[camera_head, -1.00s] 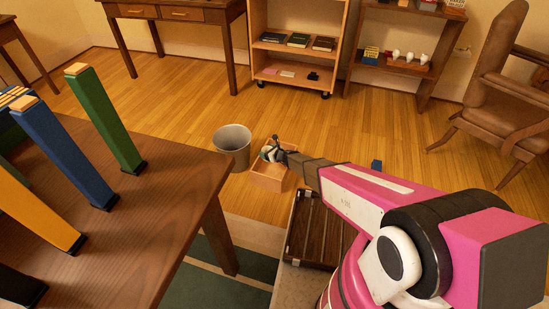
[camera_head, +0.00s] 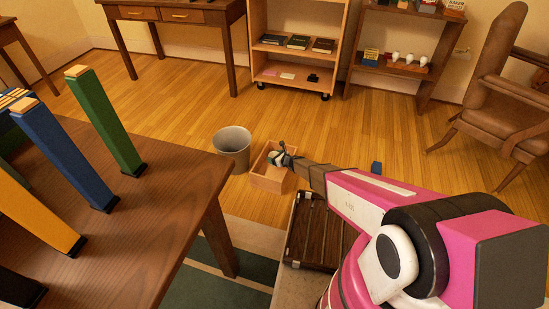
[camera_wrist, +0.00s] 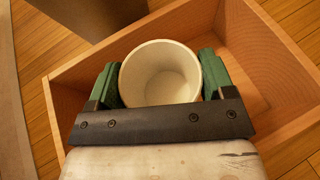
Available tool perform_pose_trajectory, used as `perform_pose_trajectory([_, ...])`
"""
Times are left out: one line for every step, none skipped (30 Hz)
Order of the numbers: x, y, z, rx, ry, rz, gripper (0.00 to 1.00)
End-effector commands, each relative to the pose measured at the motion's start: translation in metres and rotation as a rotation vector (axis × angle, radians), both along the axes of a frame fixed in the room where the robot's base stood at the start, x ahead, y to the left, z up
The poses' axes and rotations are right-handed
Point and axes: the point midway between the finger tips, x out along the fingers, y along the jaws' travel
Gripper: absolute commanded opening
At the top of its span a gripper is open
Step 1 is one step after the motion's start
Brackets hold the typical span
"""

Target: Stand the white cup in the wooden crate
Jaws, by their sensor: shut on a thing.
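The white cup (camera_wrist: 160,72) is in the wrist view, its open mouth facing the camera and its inside empty. My gripper (camera_wrist: 160,80) is shut on it, with a green finger pad on each side. The cup is within the outline of the wooden crate (camera_wrist: 285,40), toward the crate's left part in that view. I cannot tell whether the cup touches the crate floor. In the head view the crate (camera_head: 268,182) stands on the floor and my gripper (camera_head: 276,156) is over it; the cup is mostly hidden there.
A grey bin (camera_head: 232,145) stands close to the crate's left. A dark slatted case (camera_head: 318,235) lies in front of the crate. A wooden table (camera_head: 150,215) with coloured posts is at left. A small blue block (camera_head: 376,167) lies on the floor to the right.

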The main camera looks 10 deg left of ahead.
Motion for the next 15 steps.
perform_pose_trajectory([0.0, 0.0, 0.0, 0.0, 0.0, 0.0, 0.51])
perform_pose_trajectory([0.0, 0.0, 0.0, 0.0, 0.0, 0.0, 0.51])
perform_pose_trajectory([0.0, 0.0, -0.001, 0.0, 0.0, 0.0, 0.51])
perform_pose_trajectory([0.0, 0.0, -0.002, 0.0, 0.0, 0.0, 0.51])
perform_pose_trajectory([0.0, 0.0, -0.003, 0.0, 0.0, 0.0, 0.51])
perform_pose_trajectory([0.0, 0.0, -0.004, 0.0, 0.0, 0.0, 0.51])
perform_pose_trajectory([0.0, 0.0, -0.005, 0.0, 0.0, 0.0, 0.51])
perform_pose_trajectory([0.0, 0.0, -0.005, 0.0, 0.0, 0.0, 0.51])
perform_pose_trajectory([0.0, 0.0, -0.006, 0.0, 0.0, 0.0, 0.51])
perform_pose_trajectory([0.0, 0.0, -0.007, 0.0, -0.001, 0.0, 0.51])
perform_pose_trajectory([0.0, 0.0, -0.008, 0.0, -0.001, 0.0, 0.51])
perform_pose_trajectory([0.0, 0.0, -0.009, 0.0, -0.001, 0.0, 0.51])
perform_pose_trajectory([0.0, 0.0, -0.01, -0.001, 0.0, 0.0, 0.51])
perform_pose_trajectory([0.0, 0.0, -0.011, 0.0, -0.001, 0.0, 0.51])
perform_pose_trajectory([0.0, 0.0, -0.012, -0.001, 0.0, 0.0, 0.51])
